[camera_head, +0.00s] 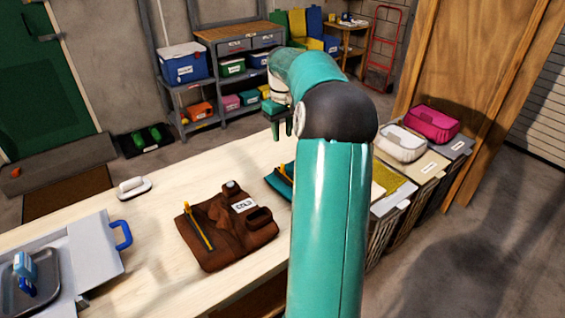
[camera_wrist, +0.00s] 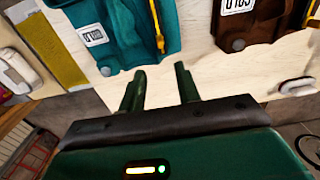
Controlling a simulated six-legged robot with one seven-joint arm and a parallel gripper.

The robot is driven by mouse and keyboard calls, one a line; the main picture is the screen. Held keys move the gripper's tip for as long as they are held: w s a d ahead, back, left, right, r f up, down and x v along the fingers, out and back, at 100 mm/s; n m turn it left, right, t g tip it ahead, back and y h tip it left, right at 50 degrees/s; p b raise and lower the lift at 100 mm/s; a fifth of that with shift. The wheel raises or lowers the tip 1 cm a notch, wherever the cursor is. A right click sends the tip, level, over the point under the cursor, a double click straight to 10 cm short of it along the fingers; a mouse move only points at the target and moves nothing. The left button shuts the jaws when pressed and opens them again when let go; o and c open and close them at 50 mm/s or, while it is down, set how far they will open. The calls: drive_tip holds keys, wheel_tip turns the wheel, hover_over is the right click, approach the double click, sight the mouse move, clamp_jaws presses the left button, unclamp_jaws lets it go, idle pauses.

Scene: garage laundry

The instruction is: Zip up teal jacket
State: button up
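The teal jacket (camera_wrist: 115,35) lies flat on the table with a white label and a yellow zipper strip ending in a yellow pull (camera_wrist: 160,44). In the head view most of the teal jacket (camera_head: 279,183) is hidden behind my arm. My gripper (camera_wrist: 159,86) is open and empty, its two fingers apart, and it appears above the table just off the jacket's edge in the wrist view. In the head view my gripper (camera_head: 280,122) is raised above the table's far side, partly hidden by my arm.
A brown jacket (camera_head: 225,232) with a yellow zipper lies left of the teal one. A white-handled item (camera_head: 131,188) and a grey board with a blue handle (camera_head: 95,250) are further left. Hampers (camera_head: 432,170) stand right of the table. Shelves (camera_head: 205,90) stand behind.

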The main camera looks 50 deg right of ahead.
sight(282, 164)
wheel_tip(282, 164, down, 12)
drive_tip(key=shift+f, duration=0.1)
idle(0.4)
clamp_jaws()
